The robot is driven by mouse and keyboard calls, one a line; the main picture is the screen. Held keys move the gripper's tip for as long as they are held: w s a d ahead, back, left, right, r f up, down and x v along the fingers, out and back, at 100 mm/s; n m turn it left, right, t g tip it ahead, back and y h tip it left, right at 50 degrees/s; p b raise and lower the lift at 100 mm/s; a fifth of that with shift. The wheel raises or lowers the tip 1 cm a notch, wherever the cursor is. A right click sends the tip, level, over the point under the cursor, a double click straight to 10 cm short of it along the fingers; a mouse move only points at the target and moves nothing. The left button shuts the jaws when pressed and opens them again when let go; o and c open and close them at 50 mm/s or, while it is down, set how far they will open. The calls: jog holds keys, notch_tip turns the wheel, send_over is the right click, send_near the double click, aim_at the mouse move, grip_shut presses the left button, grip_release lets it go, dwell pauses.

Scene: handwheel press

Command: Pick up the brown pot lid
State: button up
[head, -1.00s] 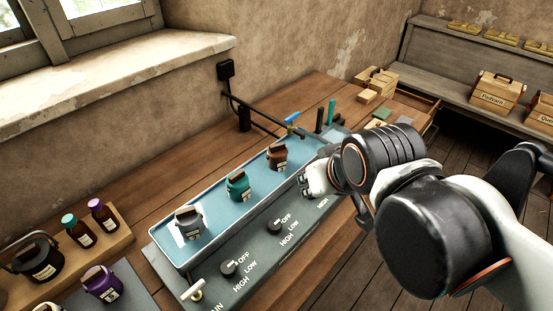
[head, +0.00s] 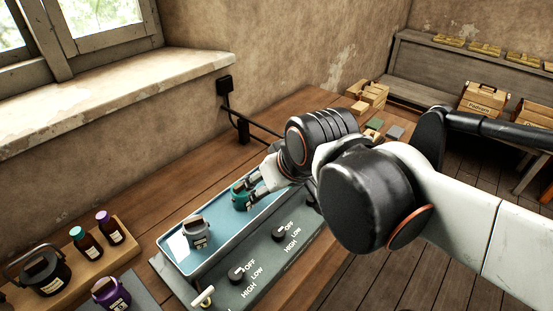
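The brown pot and its lid are not visible now; my wrist and gripper cover the part of the blue tray (head: 178,253) where the pot stood earlier. My gripper (head: 253,188) is low over the tray, with its fingers pointing left, close beside the teal pot (head: 239,197) and partly overlapping it in the picture. I cannot tell whether the fingers touch that pot, or whether they are open or shut.
A grey pot (head: 197,232) stands in the tray's near left part. Knobs (head: 237,273) line the panel along the tray's front. A purple pot (head: 111,292), a black pot (head: 45,272) and small bottles (head: 87,243) stand at left. Wooden boxes (head: 370,94) sit at the back.

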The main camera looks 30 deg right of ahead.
jog(key=w+d+r+n+g+p, duration=0.1)
jog(key=w+r+p, duration=0.25)
jog(key=w, duration=0.85)
jog(key=w+d+f+m+g+p, duration=0.1)
jog(key=w+d+p, duration=0.2)
jog(key=d, duration=0.3)
jog(key=w+d+f+g+p, duration=0.1)
jog(key=w+d+g+p, duration=0.15)
jog(key=d, duration=0.25)
jog(key=shift+t, duration=0.45)
jog(key=b+x, duration=0.1)
jog(key=x, duration=0.7)
jog(key=shift+d+f, duration=0.1)
jog(key=shift+f, duration=0.1)
jog(key=shift+d+b+x, duration=0.2)
jog(key=shift+b+x, duration=0.45)
jog(key=shift+x, duration=2.05)
jog(key=shift+s, duration=0.2)
jog(key=shift+c, duration=0.3)
jog(key=shift+s, duration=0.1)
jog(key=c, duration=1)
